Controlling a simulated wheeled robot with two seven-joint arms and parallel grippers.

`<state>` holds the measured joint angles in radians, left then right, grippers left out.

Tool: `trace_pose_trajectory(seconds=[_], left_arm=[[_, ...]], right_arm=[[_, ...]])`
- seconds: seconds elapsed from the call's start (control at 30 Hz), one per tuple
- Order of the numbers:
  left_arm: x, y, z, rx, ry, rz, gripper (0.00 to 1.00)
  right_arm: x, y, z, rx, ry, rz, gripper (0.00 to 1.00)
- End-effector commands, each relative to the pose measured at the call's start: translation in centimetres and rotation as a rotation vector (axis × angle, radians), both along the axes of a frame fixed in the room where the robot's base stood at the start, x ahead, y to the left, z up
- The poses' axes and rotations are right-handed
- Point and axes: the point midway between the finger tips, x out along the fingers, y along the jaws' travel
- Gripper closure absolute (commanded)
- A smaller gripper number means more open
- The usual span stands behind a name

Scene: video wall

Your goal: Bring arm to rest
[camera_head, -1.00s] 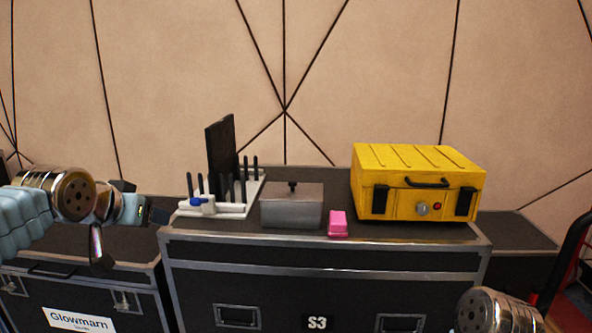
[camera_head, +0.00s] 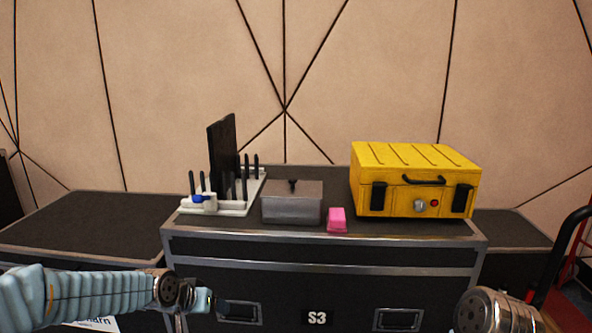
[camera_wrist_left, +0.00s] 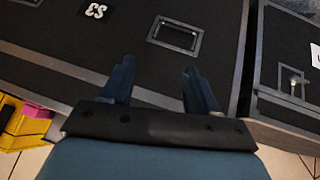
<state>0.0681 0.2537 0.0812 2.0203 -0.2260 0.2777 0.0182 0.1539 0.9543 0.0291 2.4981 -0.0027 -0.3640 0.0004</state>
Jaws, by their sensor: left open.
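My left arm comes in low from the left in the head view, in front of the black case's front face. My left gripper (camera_head: 218,312) is at its end, below the case top. In the left wrist view the left gripper (camera_wrist_left: 155,82) shows two blue fingers spread apart with nothing between them. Part of my right arm (camera_head: 492,310) shows at the bottom right of the head view, but its gripper fingers are out of view.
The black case (camera_head: 330,255) carries a white rack (camera_head: 240,207) with black pegs, a dark upright panel (camera_head: 222,155), a grey lidded box (camera_head: 292,205), a pink block (camera_head: 337,220) and a yellow case (camera_head: 400,195). A lower black case (camera_head: 85,222) stands at left, its top clear.

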Motion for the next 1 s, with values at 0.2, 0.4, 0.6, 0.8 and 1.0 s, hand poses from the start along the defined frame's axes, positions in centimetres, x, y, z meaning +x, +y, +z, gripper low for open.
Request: trace_pose_trajectory(seconds=[0.2,0.4,0.6,0.8,1.0], left_arm=[[-7.4,-5.2,-17.4,-0.106,0.266,0.011,0.40],[-18.1,-8.3,-27.5,-0.155,0.483,0.062,0.40],[-24.5,-9.3,-30.9,-0.161,0.591,0.096,0.40],[-25.3,-9.4,-31.2,-0.161,0.603,0.099,0.40],[-25.3,-9.4,-31.2,-0.161,0.603,0.099,0.40]], right_arm=[[0.0,0.0,0.0,0.000,0.000,0.000,0.57],[0.0,0.0,0.0,0.000,0.000,0.000,0.57],[0.0,0.0,0.0,0.000,0.000,0.000,0.57],[0.0,0.0,0.0,0.000,0.000,0.000,0.57],[0.0,0.0,0.0,0.000,0.000,0.000,0.57]])
